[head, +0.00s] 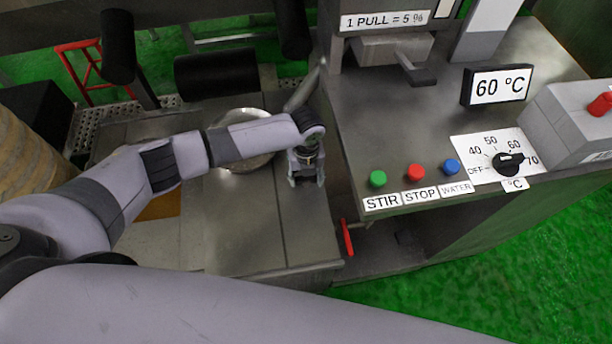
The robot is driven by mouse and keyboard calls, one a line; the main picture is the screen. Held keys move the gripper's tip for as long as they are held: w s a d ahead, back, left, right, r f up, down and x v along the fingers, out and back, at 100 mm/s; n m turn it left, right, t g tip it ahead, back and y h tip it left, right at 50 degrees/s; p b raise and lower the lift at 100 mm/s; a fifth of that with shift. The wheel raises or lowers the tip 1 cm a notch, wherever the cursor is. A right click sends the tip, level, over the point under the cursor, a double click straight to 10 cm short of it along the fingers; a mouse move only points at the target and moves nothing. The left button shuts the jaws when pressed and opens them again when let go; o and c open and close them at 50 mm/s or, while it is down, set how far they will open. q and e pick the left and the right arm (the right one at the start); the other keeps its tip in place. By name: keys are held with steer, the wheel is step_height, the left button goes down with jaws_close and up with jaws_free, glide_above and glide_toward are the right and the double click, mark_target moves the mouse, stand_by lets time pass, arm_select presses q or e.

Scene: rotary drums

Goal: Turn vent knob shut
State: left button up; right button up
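No knob in the head view carries a readable vent label, so I cannot tell which part is the vent knob. A black dial knob (508,163) sits on a white temperature scale on the right panel, its pointer near the 60 to 70 side. A red handle (346,238) hangs below the panel's left edge. My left gripper (306,182) points down over the grey metal top, left of the panel, with its fingers apart and nothing seen between them. It is apart from the dial and appears apart from the red handle. My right gripper is out of view.
Green (378,178), red (415,172) and blue (452,167) buttons line the panel front. A grey box with a red knob (600,104) stands at right. A round metal bowl or opening (243,163) lies behind my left forearm. Green floor is clear at lower right.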

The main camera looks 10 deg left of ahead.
arm_select(q)
steer(key=o, duration=0.4)
steer(key=shift+o, duration=0.2)
step_height(320, 180, up, 12)
stand_by(0.5)
stand_by(0.4)
